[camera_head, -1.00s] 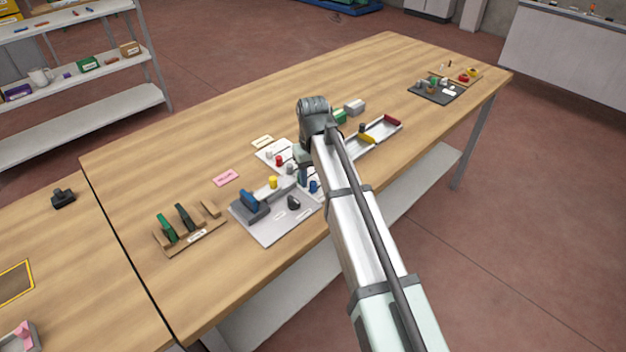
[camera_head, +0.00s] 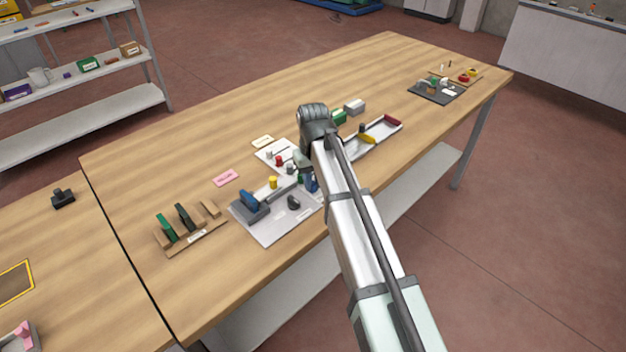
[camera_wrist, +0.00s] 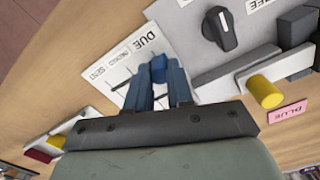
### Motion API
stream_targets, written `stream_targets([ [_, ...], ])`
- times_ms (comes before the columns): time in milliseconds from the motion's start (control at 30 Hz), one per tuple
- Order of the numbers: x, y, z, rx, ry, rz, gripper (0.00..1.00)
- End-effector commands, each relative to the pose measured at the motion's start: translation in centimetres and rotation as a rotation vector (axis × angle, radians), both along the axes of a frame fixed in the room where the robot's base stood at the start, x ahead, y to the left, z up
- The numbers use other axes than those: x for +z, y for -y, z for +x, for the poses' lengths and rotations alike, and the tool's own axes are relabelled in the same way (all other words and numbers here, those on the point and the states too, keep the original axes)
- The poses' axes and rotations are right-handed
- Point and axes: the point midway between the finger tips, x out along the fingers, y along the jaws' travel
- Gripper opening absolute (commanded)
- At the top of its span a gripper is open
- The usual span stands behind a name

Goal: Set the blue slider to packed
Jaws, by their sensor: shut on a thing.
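The blue slider (camera_wrist: 158,68) is a small blue knob on a white panel (camera_wrist: 122,75) printed with dark lines and words, one reading "DUE" and another apparently "PACKED". My gripper (camera_wrist: 159,75) is shut on the slider, with a blue finger on either side of it. In the head view my gripper (camera_head: 309,181) is low at the right end of the grey plate (camera_head: 268,230). There the slider is not clearly separable from my fingers. Which word the slider lines up with cannot be told, since the fingers cover part of the panel.
A black knob (camera_wrist: 220,28) and a yellow peg (camera_wrist: 267,92) stand beside the panel. A blue-handled piece (camera_head: 250,202) is on the plate's left. A pink card (camera_head: 226,178) lies behind. A tray (camera_head: 385,131) is to the right. The table's back left is clear.

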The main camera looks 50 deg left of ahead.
Motion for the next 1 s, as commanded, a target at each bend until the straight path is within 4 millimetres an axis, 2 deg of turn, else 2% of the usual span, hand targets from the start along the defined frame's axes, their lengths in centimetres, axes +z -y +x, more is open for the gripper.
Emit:
stream_targets([
  [467,0.0,0.0,0.1,0.000,0.000,0.000,0.00],
  [567,0.0,-0.1,0.7,-0.001,0.000,0.000,0.00],
  [800,0.0,-0.1,4.0,-0.001,0.000,0.000,0.00],
  [1000,0.0,0.0,4.0,0.000,0.000,0.000,0.00],
])
